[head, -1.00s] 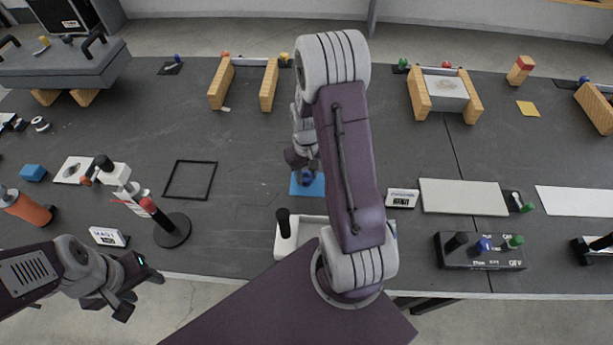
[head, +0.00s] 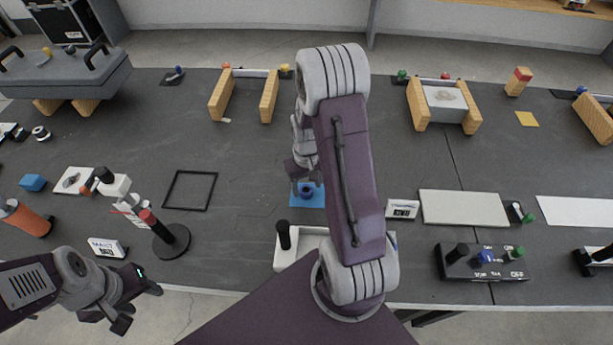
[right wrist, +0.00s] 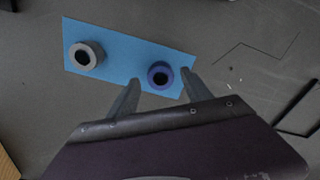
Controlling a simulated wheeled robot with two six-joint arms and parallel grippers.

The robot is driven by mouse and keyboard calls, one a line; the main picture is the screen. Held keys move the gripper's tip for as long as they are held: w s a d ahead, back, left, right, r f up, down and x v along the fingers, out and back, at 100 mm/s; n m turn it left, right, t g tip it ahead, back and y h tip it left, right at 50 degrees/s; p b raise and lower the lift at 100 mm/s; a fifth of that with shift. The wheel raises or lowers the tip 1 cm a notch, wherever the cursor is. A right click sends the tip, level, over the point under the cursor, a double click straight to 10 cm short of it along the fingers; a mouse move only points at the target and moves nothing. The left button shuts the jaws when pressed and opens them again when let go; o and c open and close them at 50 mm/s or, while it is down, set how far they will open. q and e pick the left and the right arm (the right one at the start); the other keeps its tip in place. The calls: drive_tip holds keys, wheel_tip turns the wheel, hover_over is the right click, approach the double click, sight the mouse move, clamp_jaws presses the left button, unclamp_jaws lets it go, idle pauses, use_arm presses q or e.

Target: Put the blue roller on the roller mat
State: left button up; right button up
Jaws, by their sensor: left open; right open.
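The blue roller (right wrist: 160,74) stands upright on the light-blue roller mat (right wrist: 115,57), near the mat's right end in the right wrist view. A grey roller (right wrist: 86,55) stands near the other end. In the head view the blue roller (head: 306,190) shows on the mat (head: 315,202), partly behind my right arm. My right gripper (right wrist: 160,77) is open, its fingertips on either side of the blue roller in the picture, with visible gaps and no grip. My left gripper (head: 138,303) is open and empty, off the table's front edge at lower left.
A white device with a black knob (head: 284,235) stands just in front of the mat. A black square outline (head: 190,190) lies to its left, and a labelled stand (head: 402,209) is to its right. A lamp-like stand (head: 170,240) is near my left gripper.

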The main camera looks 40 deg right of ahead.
sight(307, 190)
wheel_tip(307, 190, up, 11)
drive_tip(key=p, duration=0.1)
drive_tip(key=shift+f, duration=0.15)
idle(0.3)
